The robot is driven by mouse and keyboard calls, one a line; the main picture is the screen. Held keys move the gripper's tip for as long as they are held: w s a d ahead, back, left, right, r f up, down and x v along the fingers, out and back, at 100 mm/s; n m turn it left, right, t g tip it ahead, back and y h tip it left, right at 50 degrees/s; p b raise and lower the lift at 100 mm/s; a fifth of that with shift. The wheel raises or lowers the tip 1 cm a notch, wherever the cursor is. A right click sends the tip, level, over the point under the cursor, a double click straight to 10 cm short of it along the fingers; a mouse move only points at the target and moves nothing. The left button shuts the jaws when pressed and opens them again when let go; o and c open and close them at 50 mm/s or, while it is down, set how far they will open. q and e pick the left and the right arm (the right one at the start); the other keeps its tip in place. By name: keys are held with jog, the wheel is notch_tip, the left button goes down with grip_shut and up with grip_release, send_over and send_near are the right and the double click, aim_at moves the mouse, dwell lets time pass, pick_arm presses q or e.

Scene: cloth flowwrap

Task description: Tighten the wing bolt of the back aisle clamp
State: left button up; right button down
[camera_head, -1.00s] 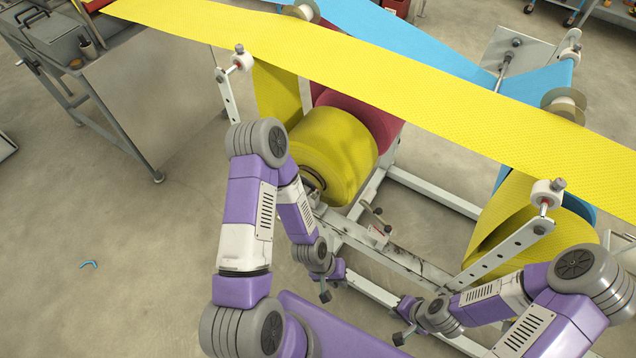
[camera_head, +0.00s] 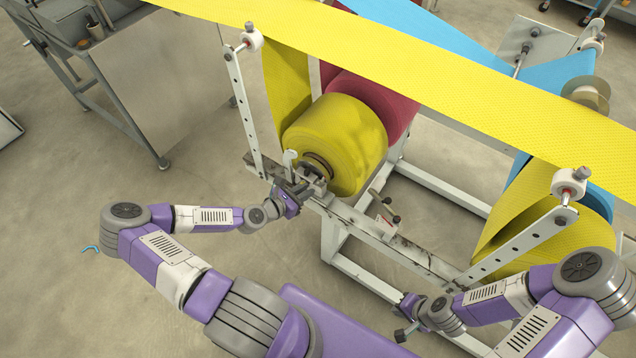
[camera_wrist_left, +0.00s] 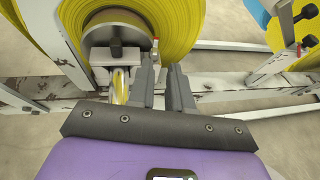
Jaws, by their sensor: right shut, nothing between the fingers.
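A metal clamp block (camera_head: 314,180) sits on the frame rail at the near end of the yellow roll's core. I cannot clearly make out the wing bolt's wings. My left gripper (camera_head: 303,189) is at this clamp; in the left wrist view its two fingers (camera_wrist_left: 162,70) stand apart with nothing seen between them. My right gripper (camera_head: 402,335) is shut and empty, low in front of the frame, away from the clamp.
The yellow roll (camera_head: 345,140) and a red roll (camera_head: 385,105) sit behind the clamp. A yellow web (camera_head: 420,70) crosses above. An upright perforated bar (camera_head: 241,105) stands left of the clamp. Dark-knobbed fittings (camera_head: 385,222) sit further right on the rail.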

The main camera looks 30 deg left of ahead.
aim_at(321, 180)
pick_arm(q)
jog(key=shift+n, duration=0.3)
jog(key=x, duration=0.2)
jog(key=b+x, duration=0.1)
jog(key=x, duration=0.4)
jog(key=shift+w+a, duration=0.25)
grip_shut()
